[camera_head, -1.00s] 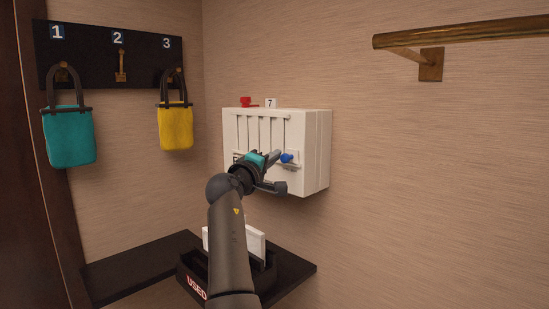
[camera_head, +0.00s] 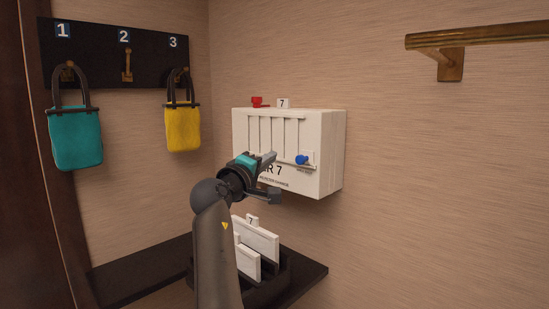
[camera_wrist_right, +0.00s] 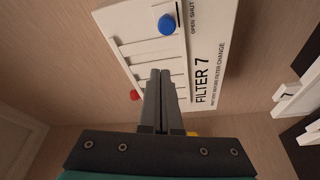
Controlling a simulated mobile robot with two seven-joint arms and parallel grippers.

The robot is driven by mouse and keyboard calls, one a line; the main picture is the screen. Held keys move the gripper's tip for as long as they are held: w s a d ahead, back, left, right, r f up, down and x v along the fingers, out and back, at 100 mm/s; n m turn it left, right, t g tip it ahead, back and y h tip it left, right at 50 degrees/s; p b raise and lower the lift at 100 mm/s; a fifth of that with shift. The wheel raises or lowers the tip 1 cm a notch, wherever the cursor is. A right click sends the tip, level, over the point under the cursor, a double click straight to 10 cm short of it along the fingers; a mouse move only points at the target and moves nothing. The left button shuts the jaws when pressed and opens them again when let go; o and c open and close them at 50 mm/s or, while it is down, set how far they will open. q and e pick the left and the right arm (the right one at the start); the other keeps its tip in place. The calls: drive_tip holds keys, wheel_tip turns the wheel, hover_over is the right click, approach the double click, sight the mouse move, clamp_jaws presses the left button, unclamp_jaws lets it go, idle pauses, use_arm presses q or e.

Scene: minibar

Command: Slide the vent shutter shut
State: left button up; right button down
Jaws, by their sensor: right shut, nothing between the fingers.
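The vent is a white box (camera_head: 325,150) on the wall, with vertical slats and "FILTER 7" lettering on its front. A blue knob (camera_head: 302,160) sits at the lower right of its front; in the right wrist view the blue knob (camera_wrist_right: 168,25) is beside the words "OPEN SHUT". A red piece (camera_head: 258,101) is on top of the box. My right gripper (camera_head: 272,175) is in front of the box, left of the knob and apart from it. Its fingers (camera_wrist_right: 160,75) are together and empty, pointing at the slats. My left gripper is out of view.
Below is a dark shelf (camera_head: 310,276) with a dark holder containing white panels (camera_head: 256,238), one tagged 7. A teal bag (camera_head: 76,138) and yellow bag (camera_head: 182,128) hang at left. A brass rail (camera_head: 480,37) is at upper right.

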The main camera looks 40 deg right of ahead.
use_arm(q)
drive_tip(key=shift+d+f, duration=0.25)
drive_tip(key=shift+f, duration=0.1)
use_arm(e)
drive_tip(key=shift+w+v, duration=0.15)
drive_tip(key=shift+v, duration=0.7)
drive_tip(key=shift+w+v, duration=0.15)
drive_tip(key=shift+v, duration=0.75)
drive_tip(key=shift+a, duration=0.1)
